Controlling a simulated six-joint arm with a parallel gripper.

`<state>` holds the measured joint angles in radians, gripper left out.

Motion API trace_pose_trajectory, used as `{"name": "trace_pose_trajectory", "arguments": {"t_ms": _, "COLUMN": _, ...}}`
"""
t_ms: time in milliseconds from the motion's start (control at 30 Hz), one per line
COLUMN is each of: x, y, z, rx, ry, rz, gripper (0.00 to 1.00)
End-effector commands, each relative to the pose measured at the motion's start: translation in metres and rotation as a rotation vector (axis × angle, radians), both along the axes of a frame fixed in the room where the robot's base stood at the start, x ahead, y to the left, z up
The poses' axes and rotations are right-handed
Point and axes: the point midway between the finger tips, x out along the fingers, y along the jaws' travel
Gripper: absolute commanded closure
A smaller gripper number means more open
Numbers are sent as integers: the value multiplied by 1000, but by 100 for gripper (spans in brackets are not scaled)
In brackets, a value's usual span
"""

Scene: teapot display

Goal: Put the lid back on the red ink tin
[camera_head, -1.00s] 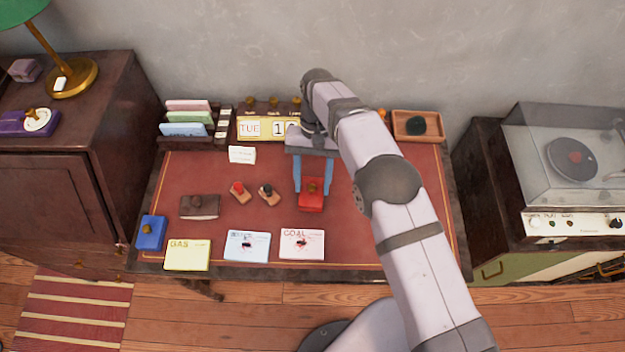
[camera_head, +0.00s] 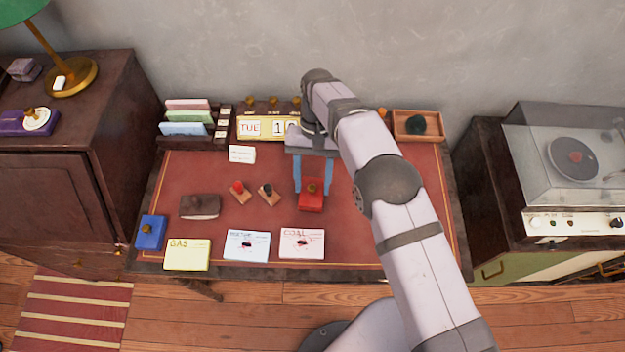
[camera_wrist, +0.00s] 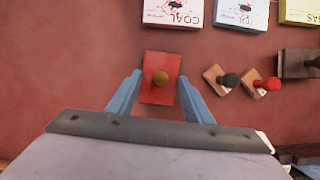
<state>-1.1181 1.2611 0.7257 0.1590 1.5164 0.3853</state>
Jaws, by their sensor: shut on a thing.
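The red ink tin's lid (camera_head: 311,188) is a red square with a round brass knob, at the right front of the desk's red top, behind the coal card. It also shows in the wrist view (camera_wrist: 152,93). My gripper (camera_head: 312,191) points down with its two blue fingers on either side of the red piece, shut on it. The wrist view shows the fingers (camera_wrist: 160,82) flanking its left and right edges. A red front face shows below the lid; I cannot tell whether the lid is fully seated on the tin.
A red-handled stamp (camera_head: 239,192) and a dark-handled stamp (camera_head: 267,194) lie left of the tin. The coal card (camera_head: 302,244) is in front. A blue tin (camera_head: 151,233) stands at the left edge. A wooden tray (camera_head: 398,127) is at the back right.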

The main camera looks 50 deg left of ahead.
Motion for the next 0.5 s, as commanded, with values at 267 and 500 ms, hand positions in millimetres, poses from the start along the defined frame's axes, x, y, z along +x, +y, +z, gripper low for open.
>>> {"name": "trace_pose_trajectory", "arguments": {"t_ms": 267, "x": 0, "y": 0, "z": 0, "rx": 0, "ry": 0, "rz": 0, "gripper": 76}}
{"name": "trace_pose_trajectory", "arguments": {"t_ms": 500, "x": 0, "y": 0, "z": 0, "rx": 0, "ry": 0, "rz": 0, "gripper": 32}}
